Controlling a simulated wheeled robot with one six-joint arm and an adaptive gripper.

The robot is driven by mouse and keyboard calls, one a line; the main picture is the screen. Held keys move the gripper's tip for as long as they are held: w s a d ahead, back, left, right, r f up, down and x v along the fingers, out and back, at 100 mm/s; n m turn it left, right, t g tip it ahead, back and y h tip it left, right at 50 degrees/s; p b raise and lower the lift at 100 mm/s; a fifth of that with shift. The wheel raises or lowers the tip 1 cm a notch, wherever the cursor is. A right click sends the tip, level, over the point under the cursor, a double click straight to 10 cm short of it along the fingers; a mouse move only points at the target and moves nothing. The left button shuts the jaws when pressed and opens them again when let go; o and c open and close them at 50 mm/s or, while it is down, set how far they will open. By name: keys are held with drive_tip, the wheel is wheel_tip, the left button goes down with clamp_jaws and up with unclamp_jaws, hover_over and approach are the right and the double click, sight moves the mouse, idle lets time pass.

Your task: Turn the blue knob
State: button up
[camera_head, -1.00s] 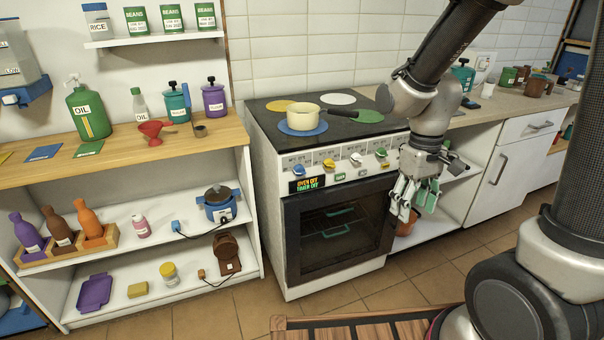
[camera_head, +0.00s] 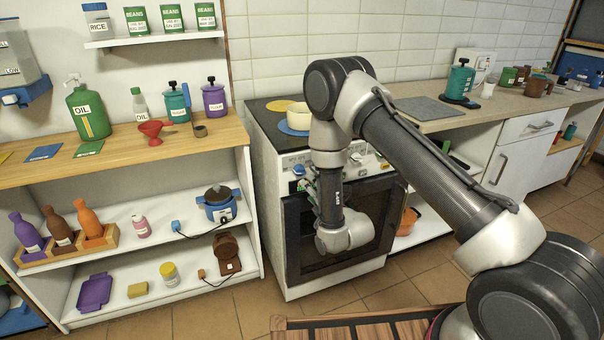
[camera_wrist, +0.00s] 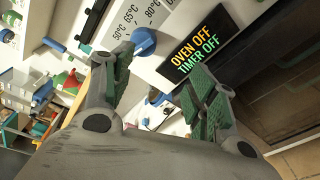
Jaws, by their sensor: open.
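The blue knob (camera_head: 298,170) is at the left end of the white stove's front panel. In the wrist view the blue knob (camera_wrist: 144,41) sits beside a printed temperature scale, above and just beyond the fingertips. My gripper (camera_wrist: 158,74) is open, its two green-padded fingers apart with nothing held between them. The knob appears apart from both fingers. In the head view my gripper is close to the left part of the stove front, and my arm largely hides it.
The oven display (camera_wrist: 196,45) reads "OVEN OFF, TIMER OFF" beside the knob. A cream pan (camera_head: 298,116) sits on the stove top. The shelf unit (camera_head: 200,278) to the left holds bottles and a blue cooker (camera_head: 220,205).

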sight(303, 173)
drive_tip(key=w+a, duration=0.1)
drive_tip(key=w, duration=0.1)
drive_tip(key=w+a+r+n, duration=0.1)
drive_tip(key=w, duration=0.2)
drive_tip(key=w+a+r+n+t, duration=0.1)
drive_tip(key=w, duration=0.1)
drive_tip(key=shift+w+r, duration=0.15)
drive_tip(key=c, duration=1)
